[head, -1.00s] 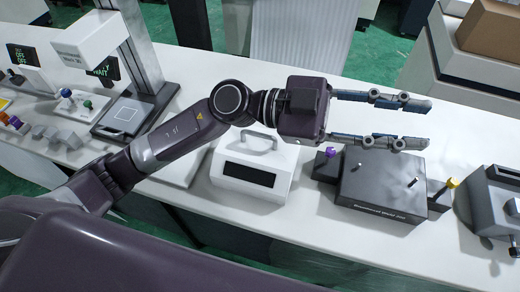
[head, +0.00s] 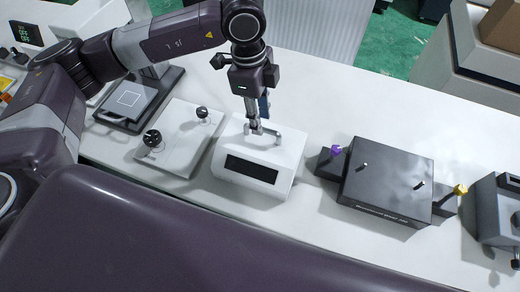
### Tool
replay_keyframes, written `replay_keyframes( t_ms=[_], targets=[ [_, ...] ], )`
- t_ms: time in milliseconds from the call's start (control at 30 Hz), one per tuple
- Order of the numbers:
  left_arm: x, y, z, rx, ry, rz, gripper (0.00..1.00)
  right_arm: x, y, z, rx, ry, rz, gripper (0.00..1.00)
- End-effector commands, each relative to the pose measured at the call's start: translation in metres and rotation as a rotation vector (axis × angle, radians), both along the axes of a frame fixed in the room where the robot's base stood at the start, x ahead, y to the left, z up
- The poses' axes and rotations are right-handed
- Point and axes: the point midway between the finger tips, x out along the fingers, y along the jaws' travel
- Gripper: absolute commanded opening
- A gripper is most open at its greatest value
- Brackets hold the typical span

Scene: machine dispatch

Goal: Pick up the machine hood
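The machine hood (head: 286,163) is a white box with a dark window in its front and a handle on top. It stands on the white table, in the middle of the head view. My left gripper (head: 258,126) points down at the hood's handle (head: 278,138), with its fingertips at the handle. One finger is seen in front of the other and partly covers it. I cannot tell whether the fingers are open or shut on the handle. My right gripper is not in view.
A white base plate with two dark knobs (head: 180,145) lies left of the hood. A dark box machine (head: 385,185) with purple and yellow knobs stands to the right. A grey device (head: 497,210) is at the right edge. The table behind the hood is partly clear.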

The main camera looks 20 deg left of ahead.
Motion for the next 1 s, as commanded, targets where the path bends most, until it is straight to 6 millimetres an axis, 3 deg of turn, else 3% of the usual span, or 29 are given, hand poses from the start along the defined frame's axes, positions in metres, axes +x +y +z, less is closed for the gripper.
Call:
replay_keyframes(
  t_ms=[133, 300, 567, 833, 1000],
  targets=[
    [-0.003, -0.003, -0.018, 0.001, 0.006, -0.002, 0.30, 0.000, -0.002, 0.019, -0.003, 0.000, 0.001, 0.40],
    [-0.002, -0.006, -0.040, -0.001, 0.002, -0.002, 0.30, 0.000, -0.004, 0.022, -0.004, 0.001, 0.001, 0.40],
    [-0.002, -0.006, -0.044, -0.002, 0.001, -0.003, 0.30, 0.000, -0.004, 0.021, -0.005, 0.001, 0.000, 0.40],
    [-0.002, -0.007, -0.044, -0.002, 0.001, -0.003, 0.01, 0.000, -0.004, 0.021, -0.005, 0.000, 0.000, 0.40],
    [-0.002, -0.007, -0.044, -0.003, 0.001, -0.003, 0.00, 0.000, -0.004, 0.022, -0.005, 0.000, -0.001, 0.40]
  ],
)
